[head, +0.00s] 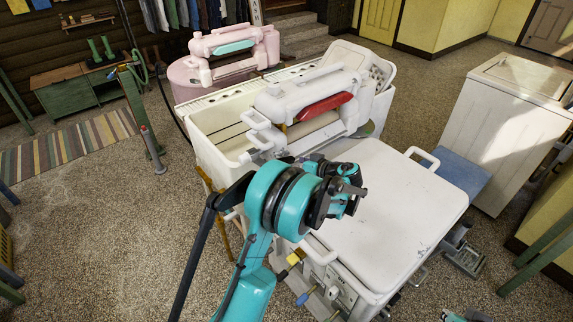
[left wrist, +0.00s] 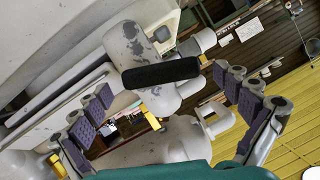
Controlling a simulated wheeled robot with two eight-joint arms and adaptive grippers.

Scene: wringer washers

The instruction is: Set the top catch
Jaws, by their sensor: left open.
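A white wringer head (head: 310,100) with a long red bar (head: 325,106) on top stands over the white washer and tub. I cannot tell which part is the top catch. My left gripper (head: 350,188) is in front of the wringer, above the near edge of the washer's lid. In the left wrist view the gripper (left wrist: 163,84) is open, with purple-padded fingers spread to both sides. Between them, farther in, shows a black grip (left wrist: 160,73) on a worn white housing (left wrist: 135,45). I see no contact. My right gripper does not show clearly.
The white lid (head: 385,205) with side handles is bare, right of my left arm. A white rinse tub (head: 215,135) stands behind the wringer. A pink wringer washer (head: 235,52) is farther back. A white cabinet (head: 515,120) stands at right. The left floor is mostly open.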

